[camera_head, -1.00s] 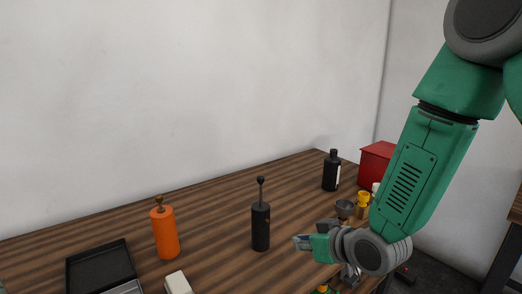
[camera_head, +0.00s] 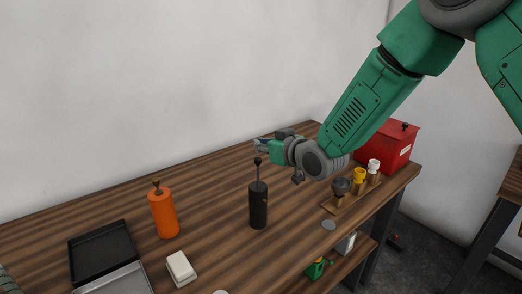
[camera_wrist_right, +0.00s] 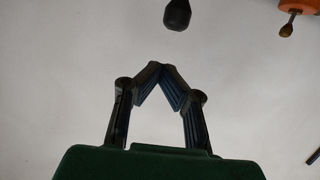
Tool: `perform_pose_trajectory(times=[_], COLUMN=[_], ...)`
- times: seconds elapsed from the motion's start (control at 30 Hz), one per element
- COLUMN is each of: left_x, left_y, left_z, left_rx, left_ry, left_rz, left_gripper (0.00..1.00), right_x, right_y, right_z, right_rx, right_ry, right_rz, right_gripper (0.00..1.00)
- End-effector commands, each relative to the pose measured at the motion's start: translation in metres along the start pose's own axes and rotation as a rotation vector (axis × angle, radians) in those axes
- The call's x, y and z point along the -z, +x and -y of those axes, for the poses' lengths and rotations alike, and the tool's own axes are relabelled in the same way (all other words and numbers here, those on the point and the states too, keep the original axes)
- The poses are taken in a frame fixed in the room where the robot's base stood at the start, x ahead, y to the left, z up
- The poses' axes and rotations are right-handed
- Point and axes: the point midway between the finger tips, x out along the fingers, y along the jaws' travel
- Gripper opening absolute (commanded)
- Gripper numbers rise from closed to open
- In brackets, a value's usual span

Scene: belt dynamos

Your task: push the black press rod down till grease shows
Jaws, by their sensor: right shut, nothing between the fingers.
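The black press rod (camera_head: 258,176) stands upright out of a black cylinder (camera_head: 258,208) on the wooden table, with a round knob on top. The knob (camera_wrist_right: 177,14) also shows at the top edge of the wrist view. My right gripper (camera_head: 262,144) shows just above the knob in the head view. Its fingers (camera_wrist_right: 162,70) are shut and empty, tips together, and a gap separates them from the knob in the wrist view. I see no grease on the cylinder. My left gripper is not in view.
An orange cylinder (camera_head: 163,213) with a brown knob stands left of the black one. A black tray (camera_head: 101,248) and a white block (camera_head: 181,267) lie in front. A wooden rack (camera_head: 350,198) with small cups and a red box (camera_head: 399,147) are at the right.

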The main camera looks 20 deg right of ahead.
Motion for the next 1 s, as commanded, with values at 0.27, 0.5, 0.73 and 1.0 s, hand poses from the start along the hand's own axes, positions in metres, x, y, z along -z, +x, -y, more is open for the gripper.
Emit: perform_pose_trajectory(times=[0.27,0.5,0.73,1.0], left_x=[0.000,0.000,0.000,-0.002], left_y=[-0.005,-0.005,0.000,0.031], left_z=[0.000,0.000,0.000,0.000], left_rx=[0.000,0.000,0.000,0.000], left_ry=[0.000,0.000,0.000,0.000], left_rz=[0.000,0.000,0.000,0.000], left_gripper=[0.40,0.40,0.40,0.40], right_x=[-0.027,-0.029,-0.035,-0.077], right_y=[0.005,0.005,0.007,0.017], right_z=[0.000,0.000,0.000,0.000], right_rx=[-0.001,-0.001,-0.001,0.000], right_ry=[0.001,0.001,0.001,0.002], right_rz=[0.003,0.002,0.002,0.007], right_gripper=[0.00,0.00,0.00,0.00])
